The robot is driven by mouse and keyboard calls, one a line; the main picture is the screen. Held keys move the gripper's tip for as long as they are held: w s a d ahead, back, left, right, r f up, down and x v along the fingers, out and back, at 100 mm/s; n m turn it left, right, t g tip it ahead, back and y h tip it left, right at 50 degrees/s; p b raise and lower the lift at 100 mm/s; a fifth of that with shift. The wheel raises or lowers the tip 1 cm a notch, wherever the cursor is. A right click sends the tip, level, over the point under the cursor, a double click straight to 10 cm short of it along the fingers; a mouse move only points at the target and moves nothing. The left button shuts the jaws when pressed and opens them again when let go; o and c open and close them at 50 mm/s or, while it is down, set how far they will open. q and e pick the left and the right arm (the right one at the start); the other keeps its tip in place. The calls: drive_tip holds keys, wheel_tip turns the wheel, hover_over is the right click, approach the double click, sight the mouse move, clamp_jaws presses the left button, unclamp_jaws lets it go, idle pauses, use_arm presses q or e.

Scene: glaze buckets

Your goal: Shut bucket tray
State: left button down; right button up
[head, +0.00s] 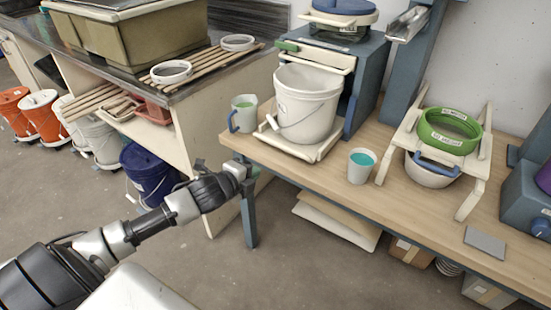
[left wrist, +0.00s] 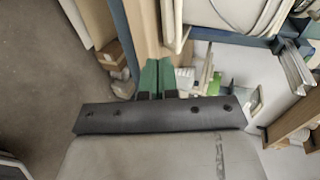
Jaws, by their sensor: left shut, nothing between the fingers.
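The bucket tray (head: 292,150) is a cream pull-out board in a blue-grey cabinet (head: 366,75) on the wooden table. It sticks out toward the front, with a white bucket (head: 307,103) standing upright on it. The bucket has a wire handle. My left gripper (head: 253,171) is at the table's left front corner, apart from the tray and lower left of it. In the left wrist view its green fingers (left wrist: 157,78) are together with nothing between them. A pale edge at the top of that view may be the tray; I cannot tell. My right gripper is not in view.
A mug (head: 243,114) stands left of the tray, and a cup of teal liquid (head: 361,166) stands right of it. A cream rack (head: 468,200) with a green ring (head: 449,131) is farther right. A shelf unit (head: 196,125) is at left.

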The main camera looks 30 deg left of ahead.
use_arm(q)
drive_tip(key=w+a+r+x, duration=0.1)
drive_tip(key=r+x, duration=0.1)
drive_tip(key=x, duration=1.1)
drive_tip(key=shift+d, duration=0.45)
drive_tip(key=shift+r, duration=0.1)
